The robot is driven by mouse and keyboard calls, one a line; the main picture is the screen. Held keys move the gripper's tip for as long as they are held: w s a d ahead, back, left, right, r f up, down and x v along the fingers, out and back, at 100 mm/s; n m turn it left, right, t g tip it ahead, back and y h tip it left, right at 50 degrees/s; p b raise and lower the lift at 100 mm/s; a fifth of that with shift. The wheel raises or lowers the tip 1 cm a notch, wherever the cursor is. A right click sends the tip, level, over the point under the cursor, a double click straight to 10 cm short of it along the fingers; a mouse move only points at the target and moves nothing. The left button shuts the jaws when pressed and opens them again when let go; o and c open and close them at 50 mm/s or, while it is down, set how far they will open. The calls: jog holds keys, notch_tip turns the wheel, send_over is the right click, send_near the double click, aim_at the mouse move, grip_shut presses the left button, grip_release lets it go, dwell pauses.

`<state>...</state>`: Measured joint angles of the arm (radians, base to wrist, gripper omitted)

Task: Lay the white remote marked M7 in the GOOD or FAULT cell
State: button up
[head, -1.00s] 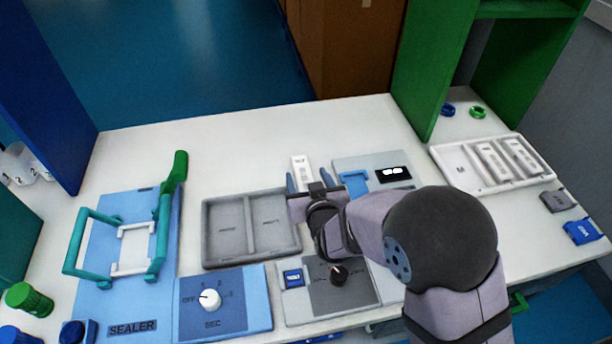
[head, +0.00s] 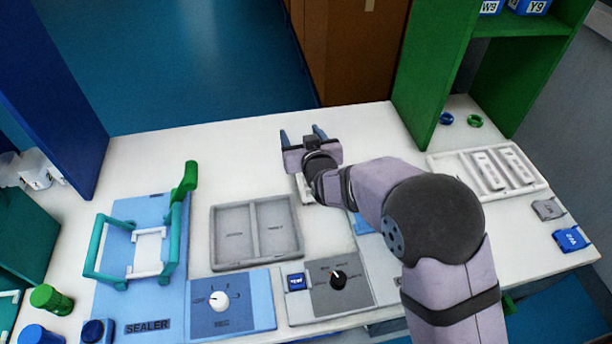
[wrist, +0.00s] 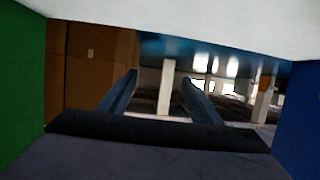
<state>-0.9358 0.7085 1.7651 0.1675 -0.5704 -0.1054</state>
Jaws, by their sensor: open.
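A white remote (head: 303,190) lies on the bench just behind the grey two-cell tray, mostly hidden by my gripper; its marking cannot be read now. My gripper (head: 301,133) is open and empty, raised above and beyond the remote, its fingers pointing away toward the back of the bench. In the wrist view the two fingers (wrist: 158,80) stand apart with nothing between them. The grey two-cell tray (head: 213,240) sits at the middle of the bench with both cells empty; the small labels on its cell floors are too blurred to read.
A white tray (head: 436,164) with white remotes stands at right. A dial panel (head: 340,297) and blue dial panel (head: 255,310) lie in front. A sealer (head: 178,235) with teal handles is at left. Green shelving (head: 418,85) rises at back right. The back left bench is clear.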

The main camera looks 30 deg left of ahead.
jog(key=s+d+f+g+h, duration=0.1)
jog(key=g+h, duration=0.1)
jog(key=s+d+f+g+h, duration=0.3)
jog(key=f+g+h, duration=0.1)
jog(key=h, duration=0.1)
jog(key=shift+s+d, duration=0.15)
jog(key=shift+d, duration=0.25)
jog(key=shift+s+d+f+m, duration=0.2)
jog(key=shift+d+m, duration=0.1)
jog(key=shift+d, duration=0.05)
jog(key=shift+d+p+x, duration=0.2)
jog(key=shift+p+x, duration=1.25)
jog(key=shift+x, duration=2.25)
jog(key=shift+s+f, duration=0.1)
jog(key=shift+s, duration=0.05)
jog(key=c, duration=1.2)
jog(key=shift+c, duration=0.5)
